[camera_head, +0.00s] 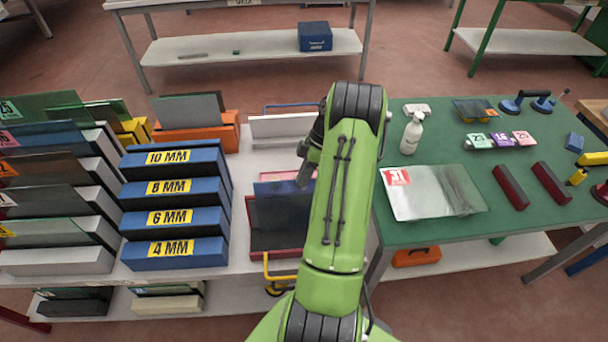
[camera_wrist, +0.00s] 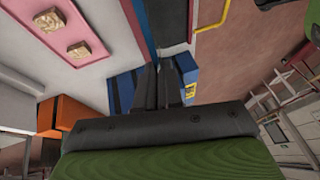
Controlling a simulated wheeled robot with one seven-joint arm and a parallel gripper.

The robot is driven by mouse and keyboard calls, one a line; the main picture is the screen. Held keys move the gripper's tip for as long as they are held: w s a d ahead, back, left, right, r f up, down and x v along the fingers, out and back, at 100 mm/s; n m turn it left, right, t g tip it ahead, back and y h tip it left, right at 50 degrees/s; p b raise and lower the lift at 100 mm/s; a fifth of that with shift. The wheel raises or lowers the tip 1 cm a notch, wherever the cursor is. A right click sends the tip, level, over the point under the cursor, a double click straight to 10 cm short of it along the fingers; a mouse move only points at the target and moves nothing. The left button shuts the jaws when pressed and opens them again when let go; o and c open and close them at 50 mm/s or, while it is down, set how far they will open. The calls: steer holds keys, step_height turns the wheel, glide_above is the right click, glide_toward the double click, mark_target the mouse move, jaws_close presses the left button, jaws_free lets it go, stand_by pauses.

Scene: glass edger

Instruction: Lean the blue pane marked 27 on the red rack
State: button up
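The red rack (camera_head: 288,245) stands on the white bench in the middle of the head view, left of my arm. A dark blue pane (camera_head: 280,212) stands in it, tilted. No number shows on its visible face, and my arm hides its right side. My gripper (camera_head: 303,180) points down at the pane's top edge. In the wrist view my gripper's fingers (camera_wrist: 160,82) are close together, beside a dark panel (camera_wrist: 165,22) bordered by blue and red strips. I cannot make out whether they grip the pane.
Blue blocks marked 4 to 10 MM (camera_head: 172,219) and a rack of several panes (camera_head: 62,200) stand left. An orange rack (camera_head: 198,133) is behind. Right is a green table (camera_head: 455,135) with a pane marked 31 (camera_head: 430,192) and a spray bottle (camera_head: 412,134).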

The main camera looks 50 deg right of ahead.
steer(key=o, duration=0.5)
steer(key=p+v, duration=0.5)
steer(key=v, duration=1.1)
steer(key=shift+f, duration=0.1)
